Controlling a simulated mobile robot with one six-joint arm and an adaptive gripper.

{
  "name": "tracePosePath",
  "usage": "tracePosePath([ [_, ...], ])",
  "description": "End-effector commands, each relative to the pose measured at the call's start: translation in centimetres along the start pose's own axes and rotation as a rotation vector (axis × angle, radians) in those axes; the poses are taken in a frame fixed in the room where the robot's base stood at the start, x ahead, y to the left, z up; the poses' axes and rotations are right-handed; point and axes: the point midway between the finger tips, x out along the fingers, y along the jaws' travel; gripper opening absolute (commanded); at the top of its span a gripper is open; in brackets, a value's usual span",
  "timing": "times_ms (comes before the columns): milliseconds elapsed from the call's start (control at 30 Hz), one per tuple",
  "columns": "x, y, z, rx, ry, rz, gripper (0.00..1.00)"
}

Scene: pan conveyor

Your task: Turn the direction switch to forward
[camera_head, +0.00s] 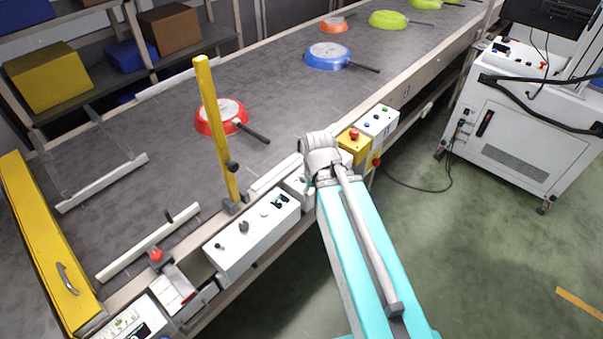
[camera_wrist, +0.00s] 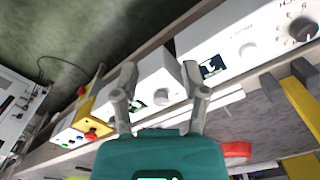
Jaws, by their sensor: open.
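In the wrist view my gripper (camera_wrist: 160,82) is open, its two grey fingers apart and nothing held between them. Behind the gap between the fingers is a white control box (camera_wrist: 150,72) with a small display (camera_wrist: 137,105) and a pale knob (camera_wrist: 162,97). A second white box (camera_wrist: 225,35) to the right carries a display, a pale knob (camera_wrist: 248,50) and a dark knob (camera_wrist: 302,28). The head view shows this longer box (camera_head: 255,235) with its dark knob (camera_head: 243,226). Labels are too small to tell which knob is the direction switch. My arm hides much of the smaller box.
A yellow box with a red button (camera_head: 354,135) and a white button box (camera_head: 378,121) stand right of my arm. A yellow post (camera_head: 217,130) rises by the conveyor (camera_head: 275,95). A red pan (camera_head: 221,117) and a blue pan (camera_head: 326,56) lie on the belt.

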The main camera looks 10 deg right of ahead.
Motion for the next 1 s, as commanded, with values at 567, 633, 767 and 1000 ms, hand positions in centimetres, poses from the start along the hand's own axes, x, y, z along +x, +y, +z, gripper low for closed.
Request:
tracePosePath([
  [567, -1.9, 0.7, -6.1, -0.176, 0.0, 0.0, 0.85],
  [633, -2.5, 0.7, -8.2, -0.247, 0.0, 0.0, 0.85],
  [767, -3.5, 0.6, -12.1, -0.382, 0.0, 0.0, 0.85],
  [1000, -4.5, 0.5, -16.1, -0.547, 0.0, 0.0, 0.85],
])
